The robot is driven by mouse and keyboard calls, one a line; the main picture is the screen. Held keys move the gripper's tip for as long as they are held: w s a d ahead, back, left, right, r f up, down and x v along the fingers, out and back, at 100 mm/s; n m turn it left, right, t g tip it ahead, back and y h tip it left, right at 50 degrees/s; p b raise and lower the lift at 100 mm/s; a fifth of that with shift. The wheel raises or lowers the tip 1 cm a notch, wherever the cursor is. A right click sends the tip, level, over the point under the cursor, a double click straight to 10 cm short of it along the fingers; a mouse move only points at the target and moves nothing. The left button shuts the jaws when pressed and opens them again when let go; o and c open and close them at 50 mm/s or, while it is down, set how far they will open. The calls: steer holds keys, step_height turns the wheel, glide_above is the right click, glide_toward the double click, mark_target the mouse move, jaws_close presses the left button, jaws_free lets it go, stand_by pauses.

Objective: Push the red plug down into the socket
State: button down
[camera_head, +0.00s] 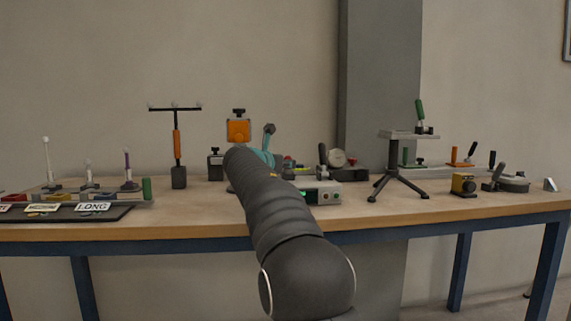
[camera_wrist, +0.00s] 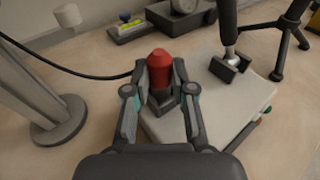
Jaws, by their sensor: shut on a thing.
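The red plug (camera_wrist: 159,66) is between the fingers of my gripper (camera_wrist: 160,84) in the wrist view, with its rounded red top showing. My gripper is shut on it. A dark square piece (camera_wrist: 164,102) shows just below the plug, between the fingers, over a light grey box (camera_wrist: 202,110). Whether the plug is seated in a socket there is hidden by the fingers. In the head view the grey box (camera_head: 324,191) stands near the table's front edge with a small green light; my arm hides my gripper and the plug.
A black upright rod with a forked foot (camera_wrist: 230,62) stands on the box, right of my gripper. A black cable (camera_wrist: 62,66) runs in from the left to near the plug. A round-based grey stand (camera_wrist: 58,122) is at left. A black tripod (camera_head: 398,170) stands farther right on the table (camera_head: 430,207).

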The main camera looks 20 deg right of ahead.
steer(key=shift+f, duration=0.15)
steer(key=c, duration=0.9)
jaws_free()
steer(key=v, duration=1.2)
steer(key=s+a+f+m+g+y+p, duration=0.1)
steer(key=s+a+f+m+y, duration=0.3)
steer(key=s+f+m, duration=0.4)
steer(key=s+a+f+m+g+y+p, duration=0.2)
steer(key=s+f+m, duration=0.6)
steer(key=s, duration=1.1)
steer(key=s+a+f+m+g+y+p, duration=0.1)
steer(key=s+a+f+m+y+p, duration=0.2)
steer(key=s, duration=1.1)
steer(key=a+f+m+y, duration=0.3)
steer(key=f+m, duration=0.2)
steer(key=m, duration=0.1)
steer(key=shift+s+f+m+y, duration=0.25)
steer(key=shift+f+m+y, duration=0.05)
steer(key=shift+f+y, duration=0.1)
